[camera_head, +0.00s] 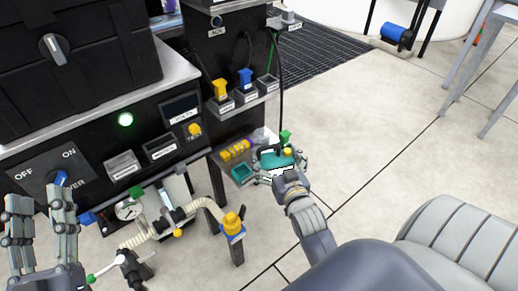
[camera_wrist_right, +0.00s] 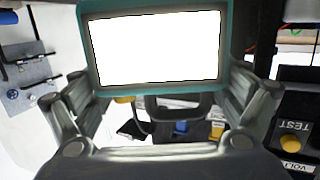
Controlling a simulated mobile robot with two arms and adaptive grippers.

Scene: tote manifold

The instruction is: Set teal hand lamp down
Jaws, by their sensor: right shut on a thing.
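The teal hand lamp (camera_head: 272,161) is held in my right gripper (camera_head: 281,170) at the right end of a low shelf beside the black console. In the right wrist view, the lamp (camera_wrist_right: 88,50) shows a teal frame around a bright white panel. My right gripper (camera_wrist_right: 160,105) has its fingers on both sides of it there. Whether the lamp touches the shelf cannot be told. My left gripper (camera_head: 41,225) is empty at the lower left, its fingers upright and apart.
The low shelf (camera_head: 222,160) carries a yellow item (camera_head: 236,150) and a small teal bin (camera_head: 242,172). Yellow (camera_head: 220,89) and blue (camera_head: 245,78) plugs sit in holders above. A hose with valves (camera_head: 205,203) runs in front of the console.

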